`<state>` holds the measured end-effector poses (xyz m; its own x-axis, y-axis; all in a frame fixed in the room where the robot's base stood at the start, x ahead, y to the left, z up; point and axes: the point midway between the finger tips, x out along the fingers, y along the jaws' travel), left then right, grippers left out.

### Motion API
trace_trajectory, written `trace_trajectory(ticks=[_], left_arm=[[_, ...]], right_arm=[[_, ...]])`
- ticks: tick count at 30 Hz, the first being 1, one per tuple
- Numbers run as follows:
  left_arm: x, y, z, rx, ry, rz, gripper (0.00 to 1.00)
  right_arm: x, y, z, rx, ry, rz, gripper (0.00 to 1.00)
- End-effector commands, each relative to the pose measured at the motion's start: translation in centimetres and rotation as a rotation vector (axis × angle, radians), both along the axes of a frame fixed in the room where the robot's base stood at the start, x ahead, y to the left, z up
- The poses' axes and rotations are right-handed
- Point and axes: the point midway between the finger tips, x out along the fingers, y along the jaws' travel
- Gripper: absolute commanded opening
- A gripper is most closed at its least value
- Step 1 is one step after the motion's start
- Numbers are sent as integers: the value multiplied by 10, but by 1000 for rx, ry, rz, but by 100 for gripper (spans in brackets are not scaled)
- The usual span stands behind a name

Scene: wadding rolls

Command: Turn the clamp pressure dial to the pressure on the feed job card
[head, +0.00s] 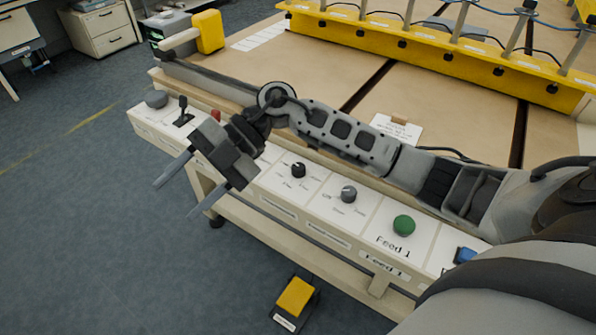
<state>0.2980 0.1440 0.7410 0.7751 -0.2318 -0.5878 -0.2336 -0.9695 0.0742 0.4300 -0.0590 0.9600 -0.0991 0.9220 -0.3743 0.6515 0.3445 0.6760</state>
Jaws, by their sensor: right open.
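A control panel (313,203) runs along the table's front edge. On it are a black dial (298,170) and a grey dial (348,193), each with small printed labels around it. The labels are too small to read, so I cannot tell which one is the clamp pressure dial. A white card (397,130) lies on the table behind my right forearm; its print is unreadable, and I cannot tell if it is the feed job card. My right gripper (178,200) is open and empty, pointing down-left in front of the panel, left of both dials. My left gripper is out of view.
The panel also carries a green button (404,225), a blue control (465,255), a black lever (183,106), a grey knob (156,98) and a red control (215,115). A yellow pedal (295,297) is on the floor. A yellow beam (430,42) crosses the table's back.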

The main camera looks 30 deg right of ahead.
Motion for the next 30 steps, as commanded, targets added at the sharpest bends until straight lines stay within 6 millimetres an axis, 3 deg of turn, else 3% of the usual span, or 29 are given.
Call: trace_trajectory(ticks=[3, 6, 9, 12, 17, 23, 30], left_arm=[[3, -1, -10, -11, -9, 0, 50], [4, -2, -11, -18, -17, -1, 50], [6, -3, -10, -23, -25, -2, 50], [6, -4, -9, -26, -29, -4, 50], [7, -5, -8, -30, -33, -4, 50], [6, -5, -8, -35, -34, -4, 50], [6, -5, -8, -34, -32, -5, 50]], right_arm=[[31, -78, -17, -483, 15, -29, 52], [49, -146, -7, -806, 72, -162, 52], [57, -198, 12, -1020, 129, -312, 52], [59, -229, 28, -1137, 170, -418, 52], [58, -243, 27, -1191, 195, -472, 52], [57, -242, -7, -1190, 198, -467, 52], [57, -242, -60, -1188, 195, -465, 52]])
